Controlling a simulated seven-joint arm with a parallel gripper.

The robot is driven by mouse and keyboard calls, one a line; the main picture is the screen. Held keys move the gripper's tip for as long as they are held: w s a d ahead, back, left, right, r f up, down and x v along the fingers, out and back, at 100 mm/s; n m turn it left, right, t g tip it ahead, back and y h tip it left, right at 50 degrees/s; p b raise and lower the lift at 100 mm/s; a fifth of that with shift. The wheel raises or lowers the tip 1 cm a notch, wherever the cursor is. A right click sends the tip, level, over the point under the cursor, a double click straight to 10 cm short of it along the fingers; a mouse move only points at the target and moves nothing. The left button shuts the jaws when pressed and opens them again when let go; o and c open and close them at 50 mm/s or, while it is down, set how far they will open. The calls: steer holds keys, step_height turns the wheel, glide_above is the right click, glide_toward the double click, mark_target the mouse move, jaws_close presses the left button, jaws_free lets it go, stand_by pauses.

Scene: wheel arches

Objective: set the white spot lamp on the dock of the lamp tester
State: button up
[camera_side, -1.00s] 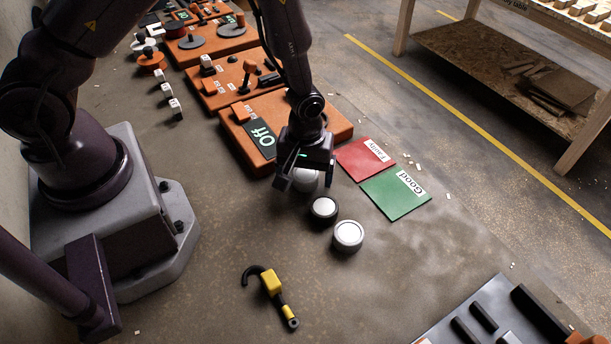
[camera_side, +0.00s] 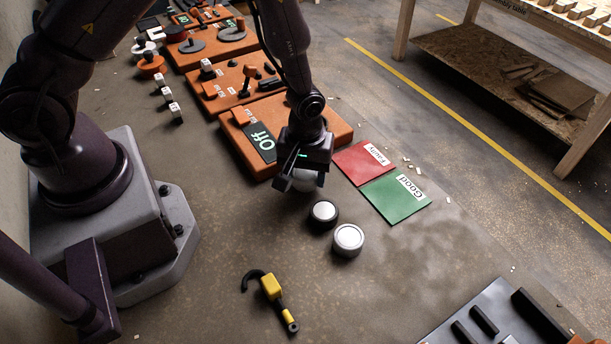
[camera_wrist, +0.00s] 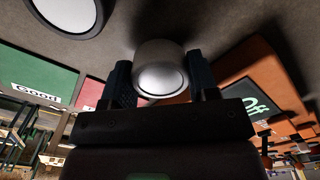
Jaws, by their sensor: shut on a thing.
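My gripper (camera_side: 305,180) is shut on the white spot lamp (camera_side: 306,184). In the wrist view the lamp (camera_wrist: 160,72) shows as a round whitish body with a pale face, between the two dark fingers (camera_wrist: 161,82). In the side view the fingers hide much of it, and I cannot tell whether it is clear of the floor. The lamp tester (camera_side: 325,122) is an orange box just behind my gripper, with a dark screen (camera_side: 262,142) reading "Off". My arm covers part of its top, and I cannot make out the dock.
A black-rimmed lamp (camera_side: 323,212) and a silver-grey lamp (camera_side: 348,239) stand close in front of my gripper. A red "Faulty" mat (camera_side: 355,161) and green "Good" mat (camera_side: 394,203) lie to its right. A yellow-black hooked tool (camera_side: 271,288) lies nearer. More orange testers (camera_side: 235,85) stand behind.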

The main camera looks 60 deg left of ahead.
steer(key=r, duration=0.5)
steer(key=a+r, duration=0.1)
steer(key=r, duration=0.2)
steer(key=shift+n, duration=0.8)
steer(key=w+a, duration=0.1)
steer(key=a, duration=0.1)
steer(key=w+a, duration=0.3)
steer(key=a, duration=0.1)
steer(key=shift+w+a+f, duration=0.2)
steer(key=shift+f, duration=0.05)
steer(key=shift+m, duration=0.5)
steer(key=w+a, duration=0.2)
steer(key=a, duration=0.1)
steer(key=w+a, duration=0.1)
steer(key=w, duration=0.1)
steer(key=shift+a+r, duration=0.15)
steer(key=shift+r, duration=0.15)
steer(key=shift+w+r, duration=0.15)
steer(key=shift+w, duration=0.05)
steer(key=shift+s+f+m, duration=0.1)
steer(key=shift+f+m, duration=0.2)
steer(key=shift+f, duration=2.5)
steer(key=shift+f, duration=0.35)
